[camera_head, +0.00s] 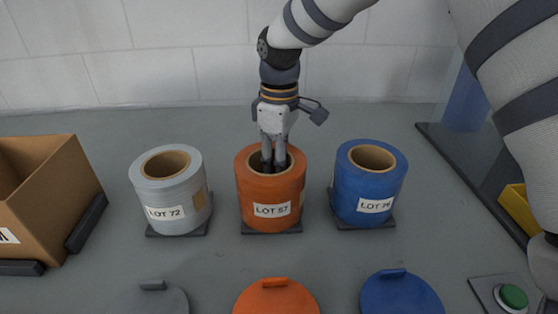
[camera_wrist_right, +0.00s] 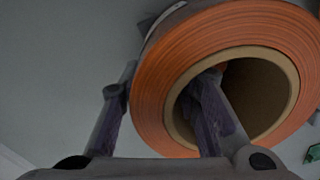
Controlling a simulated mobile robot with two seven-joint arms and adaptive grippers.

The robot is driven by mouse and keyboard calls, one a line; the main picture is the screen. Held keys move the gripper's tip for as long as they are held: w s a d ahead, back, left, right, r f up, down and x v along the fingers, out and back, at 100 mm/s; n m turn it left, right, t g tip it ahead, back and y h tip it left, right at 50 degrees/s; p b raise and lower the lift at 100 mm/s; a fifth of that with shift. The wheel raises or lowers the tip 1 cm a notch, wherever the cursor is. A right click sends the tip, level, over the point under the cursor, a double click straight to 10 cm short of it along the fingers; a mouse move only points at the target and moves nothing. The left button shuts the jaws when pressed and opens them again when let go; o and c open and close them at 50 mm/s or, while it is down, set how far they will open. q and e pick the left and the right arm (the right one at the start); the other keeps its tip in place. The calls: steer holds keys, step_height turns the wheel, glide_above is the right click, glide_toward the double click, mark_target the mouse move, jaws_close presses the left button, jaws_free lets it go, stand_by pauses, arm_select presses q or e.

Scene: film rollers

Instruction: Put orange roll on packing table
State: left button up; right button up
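The orange roll (camera_head: 270,205), labelled LOT 57, stands upright on a dark pad between a grey roll (camera_head: 166,195) and a blue roll (camera_head: 368,195). My right gripper (camera_head: 273,165) points down into the orange roll's open top. In the right wrist view, the orange roll (camera_wrist_right: 180,60) fills the upper right. There, one finger of my right gripper (camera_wrist_right: 165,75) is inside the core and the other is beside the outer rim, with the roll's wall between them. Whether they press on it is unclear. My left gripper is out of view. I cannot identify a packing table.
A cardboard box (camera_head: 45,180) stands at the left. Grey, orange (camera_head: 277,298) and blue (camera_head: 401,294) discs with tabs lie along the front edge. A green button (camera_head: 512,296) is at the lower right, below a yellow item (camera_head: 518,205). A tiled wall is behind.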

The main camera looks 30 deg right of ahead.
steer(key=shift+o, duration=0.3)
steer(key=shift+r, duration=0.15)
step_height(320, 180, up, 12)
steer(key=shift+f, duration=0.1)
stand_by(0.3)
